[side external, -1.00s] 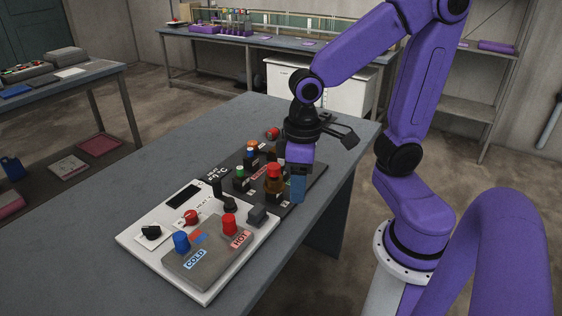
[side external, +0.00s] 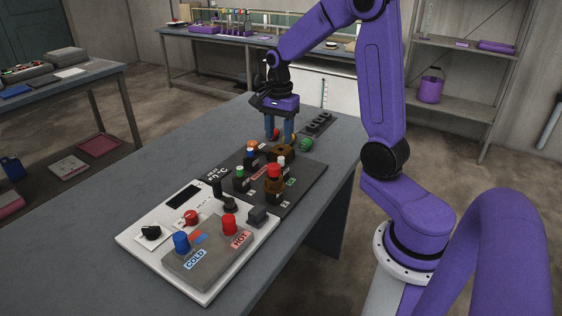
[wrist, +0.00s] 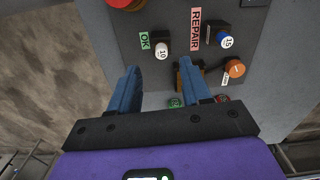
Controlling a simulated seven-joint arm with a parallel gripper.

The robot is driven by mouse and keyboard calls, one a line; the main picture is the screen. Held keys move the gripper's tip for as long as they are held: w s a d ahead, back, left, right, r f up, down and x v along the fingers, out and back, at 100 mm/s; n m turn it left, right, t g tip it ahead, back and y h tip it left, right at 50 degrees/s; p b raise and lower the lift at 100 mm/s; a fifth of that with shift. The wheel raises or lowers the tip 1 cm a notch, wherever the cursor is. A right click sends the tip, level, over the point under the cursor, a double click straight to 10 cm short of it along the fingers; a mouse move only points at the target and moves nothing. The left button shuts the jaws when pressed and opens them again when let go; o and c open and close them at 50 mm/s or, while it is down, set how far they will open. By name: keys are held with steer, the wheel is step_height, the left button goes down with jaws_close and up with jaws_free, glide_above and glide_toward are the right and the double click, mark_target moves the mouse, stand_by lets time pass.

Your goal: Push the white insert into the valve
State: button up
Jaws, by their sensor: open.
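A small white-topped piece marked 10 (wrist: 163,50) stands by the green OK label in the wrist view. It also shows on the dark panel in the side view (side external: 281,161). A brown block (side external: 283,151), perhaps the valve body, sits at the panel's far end. Part of it shows in the wrist view (wrist: 190,76), largely hidden by a finger. My gripper (side external: 279,139) is open, fingers pointing down above the block's area. In the wrist view its fingertips (wrist: 160,64) lie apart, and nothing is clearly held. Whether a finger touches the block I cannot tell.
A blue-capped piece marked 15 (wrist: 226,40) and an orange cap (wrist: 235,68) are close by. A green cap (side external: 305,144) and a red one (side external: 273,132) lie near my gripper. A red-topped brown knob (side external: 274,176) stands nearer. The table's left side (side external: 130,185) is clear.

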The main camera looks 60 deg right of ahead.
mark_target(281, 158)
steer(key=shift+d+f+m, duration=0.15)
steer(key=shift+d+m, duration=0.35)
steer(key=shift+d, duration=0.1)
steer(key=shift+f, duration=4.9)
jaws_close()
jaws_free()
